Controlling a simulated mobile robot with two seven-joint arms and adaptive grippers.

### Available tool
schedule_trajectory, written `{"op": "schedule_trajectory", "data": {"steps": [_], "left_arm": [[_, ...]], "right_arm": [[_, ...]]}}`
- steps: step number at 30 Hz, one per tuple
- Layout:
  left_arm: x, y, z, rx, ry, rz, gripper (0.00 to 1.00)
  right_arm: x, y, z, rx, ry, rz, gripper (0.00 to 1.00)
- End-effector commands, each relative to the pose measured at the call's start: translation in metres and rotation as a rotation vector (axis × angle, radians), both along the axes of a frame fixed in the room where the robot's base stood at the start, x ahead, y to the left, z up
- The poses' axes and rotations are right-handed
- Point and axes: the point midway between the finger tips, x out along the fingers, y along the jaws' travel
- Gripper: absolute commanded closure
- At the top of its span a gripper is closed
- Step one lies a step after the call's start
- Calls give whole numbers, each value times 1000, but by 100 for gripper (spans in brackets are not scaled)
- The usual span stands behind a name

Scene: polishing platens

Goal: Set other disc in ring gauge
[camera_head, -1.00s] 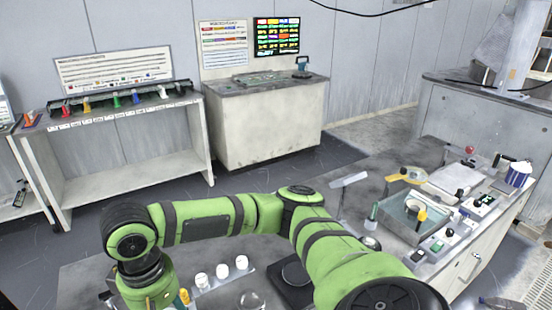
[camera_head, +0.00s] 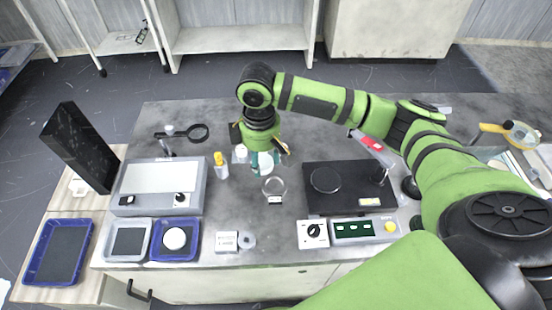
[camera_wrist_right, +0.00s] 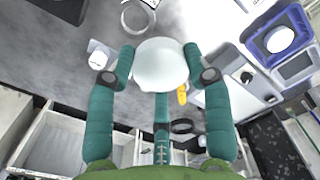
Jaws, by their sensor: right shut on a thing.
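My right gripper (camera_head: 264,163) points down over the middle of the bench. In the right wrist view its teal fingers (camera_wrist_right: 159,62) are shut on a white round piece (camera_wrist_right: 160,66), which hides what lies under it; I cannot tell if it is a flat disc. The piece shows in the head view (camera_head: 266,168) just behind a thin ring (camera_head: 273,187) with a small label, apparently the ring gauge. The ring lies on the bench and its middle looks empty. It also shows in the right wrist view (camera_wrist_right: 138,16). Another white disc (camera_head: 174,238) lies in a blue tray (camera_head: 156,253). My left gripper is out of view.
A white jar (camera_head: 240,153) and a yellow bottle (camera_head: 221,166) stand close left of the gripper. A magnifier (camera_head: 198,132) stands behind. A black platen unit (camera_head: 348,201) is to the right, a grey flat-topped unit (camera_head: 116,201) to the left. Bare bench lies in front of the ring.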

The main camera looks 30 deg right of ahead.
Motion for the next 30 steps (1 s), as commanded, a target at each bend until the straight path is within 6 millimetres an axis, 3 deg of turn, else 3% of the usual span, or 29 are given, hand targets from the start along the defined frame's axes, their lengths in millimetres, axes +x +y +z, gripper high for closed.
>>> {"op": "schedule_trajectory", "data": {"steps": [15, 21, 30], "left_arm": [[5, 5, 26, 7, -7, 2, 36], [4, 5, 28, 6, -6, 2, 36], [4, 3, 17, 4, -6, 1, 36]], "right_arm": [[24, -37, -73, 0, 2, 710, 84], [25, -45, -87, 0, 0, 839, 84], [25, -46, -100, -1, -2, 862, 84]]}}
